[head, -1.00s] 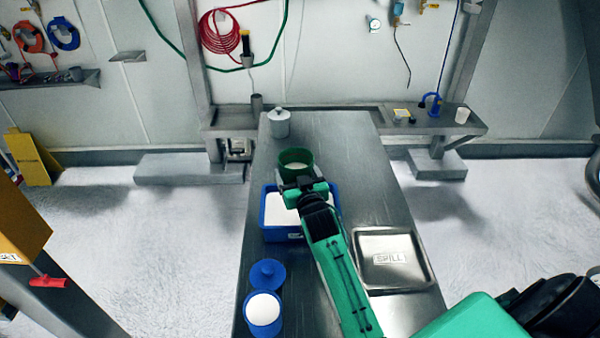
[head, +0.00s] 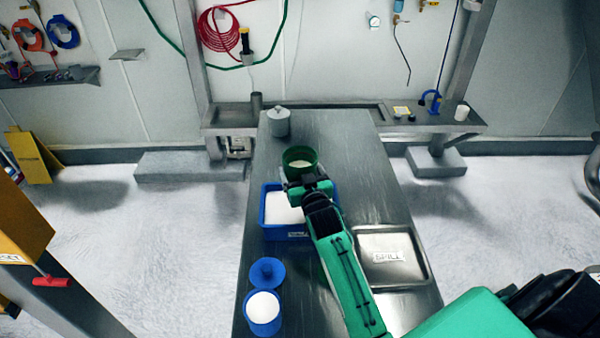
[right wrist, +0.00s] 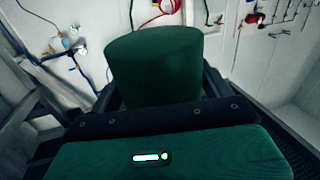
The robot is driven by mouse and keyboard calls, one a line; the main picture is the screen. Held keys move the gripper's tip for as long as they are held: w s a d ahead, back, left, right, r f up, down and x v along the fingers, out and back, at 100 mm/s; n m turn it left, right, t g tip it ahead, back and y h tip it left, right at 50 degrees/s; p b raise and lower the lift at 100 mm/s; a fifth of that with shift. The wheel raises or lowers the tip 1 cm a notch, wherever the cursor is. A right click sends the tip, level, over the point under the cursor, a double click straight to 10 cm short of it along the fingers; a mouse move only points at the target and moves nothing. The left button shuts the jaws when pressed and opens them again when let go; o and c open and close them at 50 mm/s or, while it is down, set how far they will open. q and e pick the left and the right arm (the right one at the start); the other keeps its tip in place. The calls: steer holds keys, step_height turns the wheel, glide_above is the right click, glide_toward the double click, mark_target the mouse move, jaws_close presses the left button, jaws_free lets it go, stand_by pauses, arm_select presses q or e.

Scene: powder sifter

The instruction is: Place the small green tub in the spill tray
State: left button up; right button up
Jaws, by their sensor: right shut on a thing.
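The small green tub (head: 299,158) is dark green with white powder inside. It is at the far end of the blue bin, seen in the head view. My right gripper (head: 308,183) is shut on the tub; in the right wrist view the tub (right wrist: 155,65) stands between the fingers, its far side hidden. I cannot tell how high the tub is above the table. The spill tray (head: 391,257) is a shallow metal tray marked SPILL at the near right of the table, with nothing in it. My left gripper is not in view.
A blue bin (head: 284,233) of white powder is beside my right gripper. A blue tub of powder (head: 263,319) with its blue lid (head: 267,272) is at the near left. A grey lidded pot (head: 279,124) stands at the far left. The table (head: 355,165) is bare at the far right.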

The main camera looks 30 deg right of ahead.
steer(key=s+a+f+y+b, duration=0.1)
steer(key=s+a+f+b, duration=0.1)
steer(key=s, duration=0.4)
steer(key=s+a+f+n+y+b, duration=0.1)
steer(key=s+a+f+b, duration=0.1)
steer(key=s+a, duration=0.3)
steer(key=s+a+f+n+y+b, duration=0.1)
steer(key=s+a, duration=0.3)
steer(key=s, duration=0.5)
steer(key=shift+s+f+b, duration=0.15)
steer(key=shift+f+b, duration=0.35)
steer(key=shift+f, duration=0.2)
